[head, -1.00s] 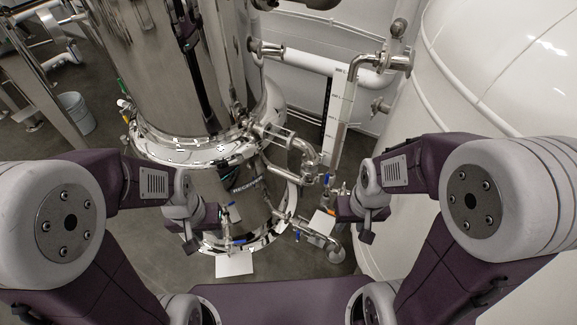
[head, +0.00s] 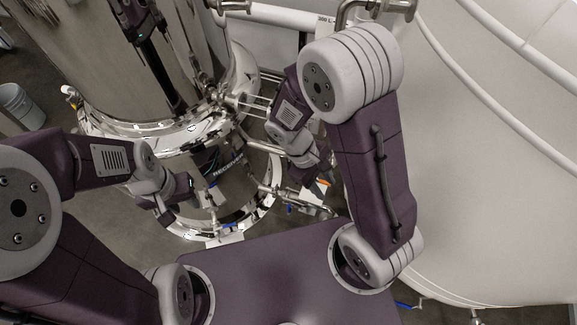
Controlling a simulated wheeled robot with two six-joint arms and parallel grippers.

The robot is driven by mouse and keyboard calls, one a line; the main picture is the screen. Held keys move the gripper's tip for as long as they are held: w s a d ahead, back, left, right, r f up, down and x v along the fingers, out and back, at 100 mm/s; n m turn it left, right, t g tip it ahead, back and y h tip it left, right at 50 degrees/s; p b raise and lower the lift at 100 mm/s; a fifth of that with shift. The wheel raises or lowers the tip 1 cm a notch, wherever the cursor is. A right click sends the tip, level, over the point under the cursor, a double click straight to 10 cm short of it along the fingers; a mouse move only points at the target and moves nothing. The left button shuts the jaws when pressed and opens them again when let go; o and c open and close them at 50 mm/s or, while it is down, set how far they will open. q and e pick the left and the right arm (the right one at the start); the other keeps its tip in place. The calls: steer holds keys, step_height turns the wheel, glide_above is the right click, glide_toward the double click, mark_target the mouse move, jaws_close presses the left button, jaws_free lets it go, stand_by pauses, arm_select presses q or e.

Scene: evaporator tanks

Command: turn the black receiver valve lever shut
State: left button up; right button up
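The steel receiver tank (head: 228,192), with part of its dark label showing, stands below the larger steel vessel. I cannot make out the black valve lever; my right gripper and wrist cover part of the piping right of the receiver. My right gripper (head: 318,172) is over that piping, close to a small orange handle (head: 322,183). My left gripper (head: 176,208) is at the receiver's left front, left of a small valve with a blue handle (head: 229,226). Both grippers are too small and dark to tell whether they are open or shut.
A large white tank (head: 480,190) fills the right side. The tall steel vessel (head: 90,50) rises at the back left. Another blue handle (head: 290,209) sits on low piping. A grey bucket (head: 16,104) stands on the floor at far left.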

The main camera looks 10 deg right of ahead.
step_height(320, 180, down, 7)
steer(key=w+n+h+b, duration=0.2)
steer(key=n+h+b, duration=0.2)
steer(key=n+h, duration=0.1)
steer(key=n+t+h+b, duration=0.3)
steer(key=n+t+b, duration=0.4)
steer(key=n+t, duration=0.8)
glide_toward(289, 162)
step_height(289, 162, down, 2)
steer(key=w, duration=0.1)
steer(key=shift+m+t, duration=0.3)
steer(key=shift+m, duration=0.1)
steer(key=x, duration=1)
steer(key=shift+s+d+f+b, duration=0.1)
steer(key=shift+d+b, duration=0.1)
steer(key=shift+b, duration=0.15)
